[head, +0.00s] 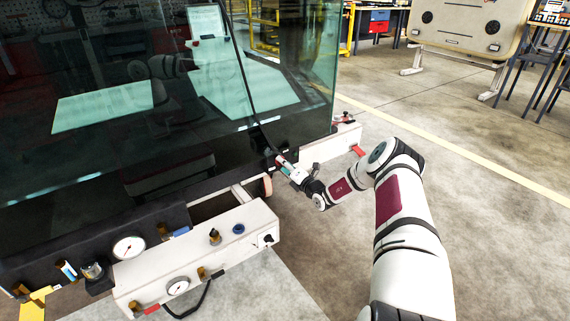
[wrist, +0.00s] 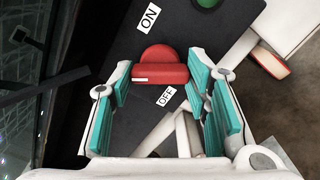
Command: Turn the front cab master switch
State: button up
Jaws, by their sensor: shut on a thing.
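The red master switch knob (wrist: 163,60) sits on a dark panel in the wrist view, with a white line on the left part of its bar. An ON label (wrist: 149,16) is above it and an OFF label (wrist: 166,96) just below it. My gripper (wrist: 160,70) has its teal-padded fingers on either side of the knob and is shut on it. In the head view my gripper (head: 284,161) is at the lower right of the dark glass cab (head: 285,70); there the knob is hidden by the gripper.
A green button (wrist: 207,3) is at the top of the wrist view. A cream front beam (head: 205,248) with gauges and knobs runs below the cab. A wiper arm (head: 240,75) crosses the glass. Open concrete floor (head: 470,220) lies to the right.

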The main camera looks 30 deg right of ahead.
jog(key=n+p, duration=0.3)
jog(key=n, duration=0.8)
jog(key=shift+n, duration=0.4)
dwell(0.3)
jog(key=o, duration=1.2)
jog(key=shift+c, duration=0.2)
jog(key=shift+s, duration=0.1)
jog(key=s, duration=1.1)
jog(key=shift+s+d, duration=0.2)
jog(key=shift+s, duration=0.2)
